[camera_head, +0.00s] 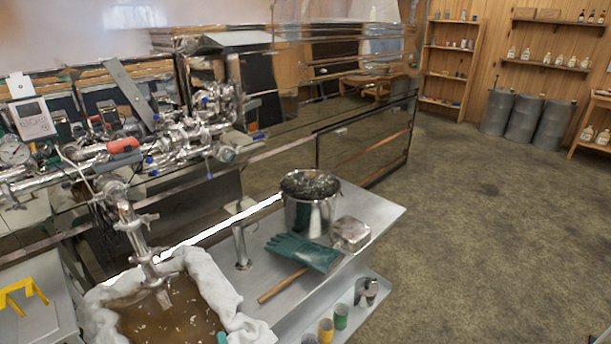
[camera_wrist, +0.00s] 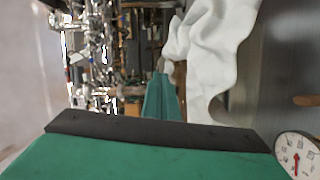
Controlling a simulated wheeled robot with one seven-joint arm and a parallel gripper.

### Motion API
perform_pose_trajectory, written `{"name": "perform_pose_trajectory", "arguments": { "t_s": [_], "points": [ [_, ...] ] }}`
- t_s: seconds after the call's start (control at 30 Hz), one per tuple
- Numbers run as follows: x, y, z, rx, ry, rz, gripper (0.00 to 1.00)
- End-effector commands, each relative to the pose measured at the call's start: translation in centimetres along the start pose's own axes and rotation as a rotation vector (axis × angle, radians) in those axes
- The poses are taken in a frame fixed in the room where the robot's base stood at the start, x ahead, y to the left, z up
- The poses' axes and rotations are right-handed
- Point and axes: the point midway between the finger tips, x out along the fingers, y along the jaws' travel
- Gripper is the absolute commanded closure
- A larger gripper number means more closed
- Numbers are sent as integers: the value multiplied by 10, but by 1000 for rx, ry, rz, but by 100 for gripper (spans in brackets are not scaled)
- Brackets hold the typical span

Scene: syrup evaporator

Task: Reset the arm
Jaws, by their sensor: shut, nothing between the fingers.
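My gripper (camera_wrist: 162,98) shows in the wrist view as green fingers close together, with nothing between them. A broad green part of it with a black strip fills the bottom of that view. The fingers point toward the white cloth (camera_wrist: 215,40) and the steel pipework (camera_wrist: 100,45). In the head view, only a small green piece shows at the bottom edge, beside the cloth; I cannot tell for sure that it is my gripper. The rest of my arm is out of that view.
The cloth (camera_head: 212,285) lines a basin of brown liquid (camera_head: 165,322) under a steel spout. The steel table (camera_head: 372,212) bears a pot (camera_head: 310,212), green gloves (camera_head: 303,252), a wooden-handled tool and a metal box (camera_head: 350,234). A dial gauge (camera_wrist: 297,155) is close at the wrist view's lower right. Floor at right is clear.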

Motion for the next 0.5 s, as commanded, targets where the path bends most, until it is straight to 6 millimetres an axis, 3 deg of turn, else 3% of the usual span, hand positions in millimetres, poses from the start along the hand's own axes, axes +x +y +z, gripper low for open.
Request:
{"name": "perform_pose_trajectory", "arguments": {
  "t_s": [0.27,0.5],
  "points": [
    [-75,-25,35,189,-104,-23,100],
    [-173,-38,60,450,-229,-11,100]
  ]
}}
